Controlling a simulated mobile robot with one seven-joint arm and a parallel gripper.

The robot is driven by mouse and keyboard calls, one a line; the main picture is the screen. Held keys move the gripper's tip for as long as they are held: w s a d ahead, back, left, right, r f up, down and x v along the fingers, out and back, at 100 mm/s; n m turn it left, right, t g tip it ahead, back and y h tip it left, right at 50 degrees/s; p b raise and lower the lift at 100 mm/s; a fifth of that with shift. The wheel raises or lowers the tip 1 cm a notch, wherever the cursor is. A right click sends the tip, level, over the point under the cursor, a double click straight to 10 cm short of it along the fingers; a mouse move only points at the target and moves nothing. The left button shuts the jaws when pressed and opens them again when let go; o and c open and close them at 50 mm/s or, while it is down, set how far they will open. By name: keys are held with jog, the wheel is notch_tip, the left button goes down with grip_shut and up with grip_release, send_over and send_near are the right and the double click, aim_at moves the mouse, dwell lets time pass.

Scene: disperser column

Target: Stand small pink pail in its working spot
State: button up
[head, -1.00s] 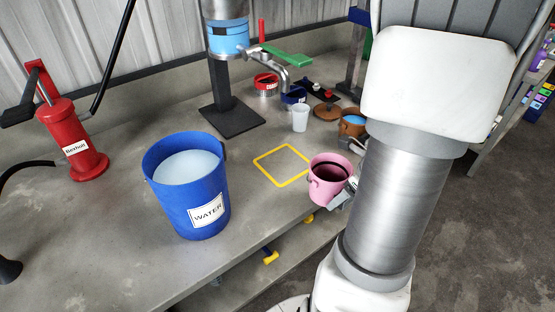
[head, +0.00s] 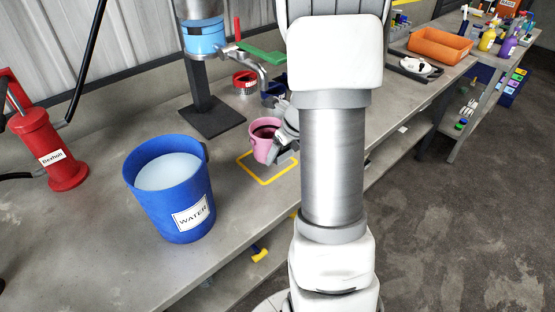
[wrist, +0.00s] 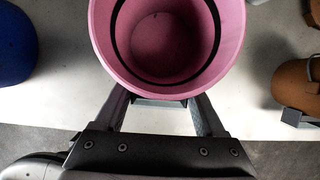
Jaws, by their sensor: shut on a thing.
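The small pink pail (head: 262,146) is upright at the far part of the yellow square outline (head: 250,174) on the grey bench. It overlaps the outline's far corner in the head view; I cannot tell whether its base touches the bench. My gripper (head: 281,148) is at its right side, partly hidden by my arm. In the wrist view the pail (wrist: 165,72) is empty inside, and my gripper (wrist: 160,108) is shut on its near wall.
A blue water bucket (head: 170,205) stands left of the outline. An orange tray (head: 440,44) sits farther right.

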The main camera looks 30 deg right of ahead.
jog(key=shift+w+a, duration=0.1)
jog(key=shift+w, duration=0.35)
jog(key=shift+w+f+b, duration=0.1)
jog(key=shift+f+b, duration=0.8)
jog(key=shift+f, duration=0.85)
jog(key=shift+f, duration=0.15)
jog(key=o, duration=1.4)
jog(key=shift+c, duration=0.2)
